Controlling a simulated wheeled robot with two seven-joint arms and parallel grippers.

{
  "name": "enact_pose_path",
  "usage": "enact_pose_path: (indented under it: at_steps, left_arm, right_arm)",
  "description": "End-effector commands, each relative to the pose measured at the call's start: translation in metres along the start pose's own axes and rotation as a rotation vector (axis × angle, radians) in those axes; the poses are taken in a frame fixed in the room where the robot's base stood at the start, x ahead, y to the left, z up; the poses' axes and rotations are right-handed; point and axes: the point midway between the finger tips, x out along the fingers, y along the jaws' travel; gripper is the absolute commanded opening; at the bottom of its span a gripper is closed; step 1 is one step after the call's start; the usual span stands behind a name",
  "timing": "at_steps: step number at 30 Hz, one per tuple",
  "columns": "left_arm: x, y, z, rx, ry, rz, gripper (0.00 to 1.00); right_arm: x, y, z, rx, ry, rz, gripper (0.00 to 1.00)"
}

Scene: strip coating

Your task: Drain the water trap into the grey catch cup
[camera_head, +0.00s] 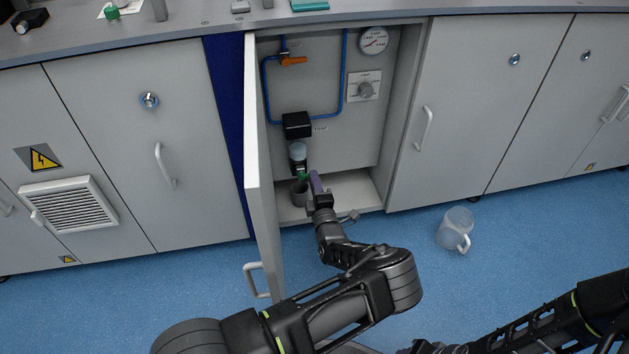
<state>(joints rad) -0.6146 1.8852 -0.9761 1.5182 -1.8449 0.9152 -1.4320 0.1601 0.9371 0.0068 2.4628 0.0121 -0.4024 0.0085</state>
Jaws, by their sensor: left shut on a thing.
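The water trap (298,152), with a pale bowl under a black block (297,124), hangs on the back wall inside the open cabinet. A green drain knob (303,175) is at its lower end. The grey catch cup (299,194) stands upright on the cabinet floor below the trap. The cup's inside cannot be made out. Of my right gripper, only a part (432,348) shows at the bottom edge.
The open cabinet door (261,180) stands left of my left arm. A clear jug (455,229) is on the blue floor at right.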

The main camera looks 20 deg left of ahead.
Motion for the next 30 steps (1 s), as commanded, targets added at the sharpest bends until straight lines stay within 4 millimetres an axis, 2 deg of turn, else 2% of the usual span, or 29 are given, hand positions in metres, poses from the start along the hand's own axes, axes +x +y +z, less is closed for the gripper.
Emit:
enact_pose_path:
  at_steps: [8, 30]
  left_arm:
    - [0.0, -0.009, -0.001, 0.191, 0.001, -0.001, 0.0]
    - [-0.001, -0.029, -0.013, 0.89, 0.001, -0.001, 0.0]
  right_arm:
    - [0.007, 0.003, -0.001, 0.001, 0.001, -0.001, 0.36]
    - [0.025, 0.009, -0.003, 0.003, 0.003, -0.006, 0.36]
